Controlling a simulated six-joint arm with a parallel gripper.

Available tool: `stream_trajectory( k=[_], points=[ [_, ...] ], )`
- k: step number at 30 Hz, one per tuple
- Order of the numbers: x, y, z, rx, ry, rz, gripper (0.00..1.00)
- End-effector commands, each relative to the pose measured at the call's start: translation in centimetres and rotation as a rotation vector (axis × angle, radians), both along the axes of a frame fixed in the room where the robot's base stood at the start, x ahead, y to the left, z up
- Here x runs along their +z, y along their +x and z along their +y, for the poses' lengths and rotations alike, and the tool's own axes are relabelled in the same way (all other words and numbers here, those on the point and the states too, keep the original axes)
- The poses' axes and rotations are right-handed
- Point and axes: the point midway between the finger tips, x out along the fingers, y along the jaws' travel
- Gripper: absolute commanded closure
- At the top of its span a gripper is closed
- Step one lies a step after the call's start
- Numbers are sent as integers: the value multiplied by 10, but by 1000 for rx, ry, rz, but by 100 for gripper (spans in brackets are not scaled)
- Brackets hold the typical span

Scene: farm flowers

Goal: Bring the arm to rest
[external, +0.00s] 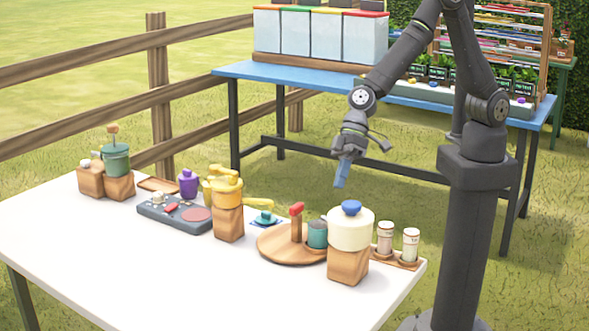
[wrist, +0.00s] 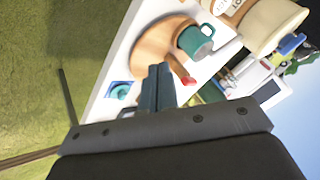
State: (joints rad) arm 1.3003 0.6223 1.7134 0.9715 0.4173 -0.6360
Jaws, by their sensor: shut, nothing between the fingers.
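My gripper (external: 341,177) hangs in the air above the white table, pointing down. Its blue-grey fingers are shut with nothing between them. In the wrist view the closed fingers (wrist: 158,78) show in the middle, in front of the table's edge and the round wooden board. My arm reaches from its dark column on the right. In the external view the gripper appears above and behind the cream pot (external: 350,232) with a blue knob, apart from everything on the table.
The white table (external: 95,275) bears a round wooden board (external: 275,247) with a teal mug (external: 317,235), two shakers (external: 385,238), a yellow pot (external: 228,195), a purple bottle (external: 188,183) and a grey tray (external: 160,212). A blue table (external: 255,72) with bins (external: 326,35) stands behind. The table's front left is clear.

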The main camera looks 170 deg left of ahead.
Motion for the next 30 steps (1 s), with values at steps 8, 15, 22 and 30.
stream_trajectory(
  k=[8,15,22,30],
  points=[
    [-39,17,-22,1,5,1,100],
    [-68,30,-40,0,5,1,100],
    [-82,63,-56,5,0,0,100],
    [-82,48,-70,92,1,0,100]
  ],
)
